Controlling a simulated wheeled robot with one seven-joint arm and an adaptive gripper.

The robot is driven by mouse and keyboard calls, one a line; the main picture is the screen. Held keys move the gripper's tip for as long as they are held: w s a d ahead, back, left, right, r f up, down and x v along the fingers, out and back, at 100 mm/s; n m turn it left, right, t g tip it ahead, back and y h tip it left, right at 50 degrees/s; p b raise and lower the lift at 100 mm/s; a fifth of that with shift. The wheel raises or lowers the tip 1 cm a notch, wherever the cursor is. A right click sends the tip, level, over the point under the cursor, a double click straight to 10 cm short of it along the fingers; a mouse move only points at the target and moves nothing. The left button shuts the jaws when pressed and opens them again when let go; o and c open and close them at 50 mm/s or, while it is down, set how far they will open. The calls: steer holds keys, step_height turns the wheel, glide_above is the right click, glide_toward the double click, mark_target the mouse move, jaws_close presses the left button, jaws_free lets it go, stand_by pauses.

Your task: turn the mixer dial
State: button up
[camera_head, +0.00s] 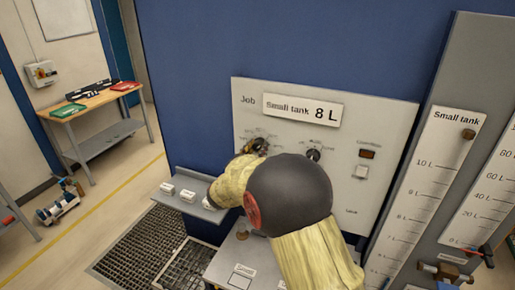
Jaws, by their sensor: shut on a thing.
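The grey control panel (390,125) has two dials, with print too small to read, so I cannot tell from their labels which is the mixer dial. My gripper (256,147) is at the left dial, below the "Job" label, and is shut on it. That dial's knob is mostly hidden by the fingers, and only part of its printed scale shows above. The right dial (314,155) is a dark knob, free and apart from my gripper. My yellow arm covers the lower middle of the panel.
A "Small tank 8 L" plate (293,107) is above the dials. A shelf with white blocks (167,188) juts out at left. Tank gauges (425,185) stand at right.

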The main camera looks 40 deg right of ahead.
steer(key=n+p, duration=0.4)
steer(key=p, duration=0.2)
steer(key=shift+r, duration=0.2)
steer(key=n+p, duration=0.4)
steer(key=shift+f, duration=0.15)
steer(key=shift+f+n, duration=0.1)
steer(key=shift+n, duration=0.4)
steer(key=o, duration=1.1)
steer(key=shift+o, duration=0.2)
